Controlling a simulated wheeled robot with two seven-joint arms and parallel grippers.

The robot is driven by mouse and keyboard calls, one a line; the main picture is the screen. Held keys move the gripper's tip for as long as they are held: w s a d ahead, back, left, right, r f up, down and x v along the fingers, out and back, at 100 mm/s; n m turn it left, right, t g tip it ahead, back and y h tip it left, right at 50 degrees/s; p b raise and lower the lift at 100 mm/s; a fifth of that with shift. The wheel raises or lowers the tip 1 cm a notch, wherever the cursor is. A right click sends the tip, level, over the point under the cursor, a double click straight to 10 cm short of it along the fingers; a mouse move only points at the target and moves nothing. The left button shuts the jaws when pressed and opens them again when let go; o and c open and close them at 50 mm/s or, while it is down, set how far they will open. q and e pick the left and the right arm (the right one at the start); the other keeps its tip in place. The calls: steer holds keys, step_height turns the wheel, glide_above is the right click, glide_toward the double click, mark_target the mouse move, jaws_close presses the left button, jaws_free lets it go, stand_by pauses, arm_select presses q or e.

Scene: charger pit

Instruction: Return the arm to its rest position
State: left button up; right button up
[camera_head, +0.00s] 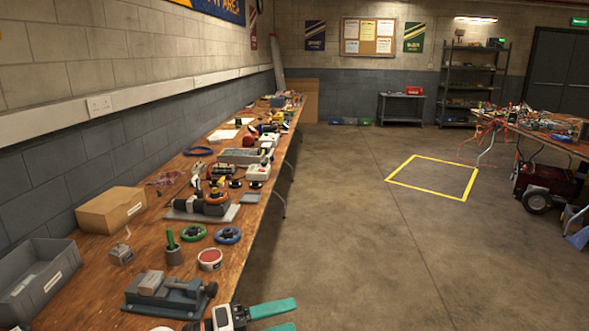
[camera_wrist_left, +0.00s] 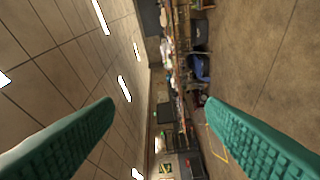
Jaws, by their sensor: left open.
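My left gripper (camera_head: 275,318) is at the bottom edge of the head view, beside the right edge of the long wooden bench. Its two teal fingers point right and stand apart, with nothing between them. In the left wrist view the same open fingers (camera_wrist_left: 160,125) frame the ceiling, distant benches and floor, and they touch nothing. Only the fingers and a small part of the wrist show in the head view. My right gripper is in neither view.
The wooden bench (camera_head: 150,222) runs along the left wall. It bears a grey vise (camera_head: 168,294), a cardboard box (camera_head: 111,209) and a grey bin (camera_head: 38,278). Open concrete floor (camera_head: 380,250) lies to the right, with a yellow taped square (camera_head: 433,177). A cluttered table (camera_head: 560,142) stands far right.

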arm_select(q)
steer(key=w+a+r+n+t+y, duration=0.2)
steer(key=a+n+t+y, duration=0.6)
steer(key=n+t, duration=0.8)
steer(key=s+a+f+n+g+y, duration=0.5)
steer(key=a+f+n+g+y, duration=0.35)
steer(key=f+n, duration=0.45)
steer(key=s+f+n+g, duration=0.1)
steer(key=s+f+g, duration=0.25)
steer(key=s, duration=0.35)
steer(key=s+a+f+n+g, duration=0.1)
steer(key=s+f+g, duration=0.25)
steer(key=s, duration=0.25)
steer(key=s+f+n+g, duration=0.1)
steer(key=s+f+g, duration=0.25)
steer(key=s, duration=0.35)
step_height(320, 180, down, 23)
steer(key=p, duration=0.2)
steer(key=s+a+f+g+y+p, duration=0.1)
steer(key=s+a+f+g+p, duration=0.1)
steer(key=s+f, duration=1.4)
steer(key=shift+s+a, duration=0.45)
steer(key=shift+s, duration=0.55)
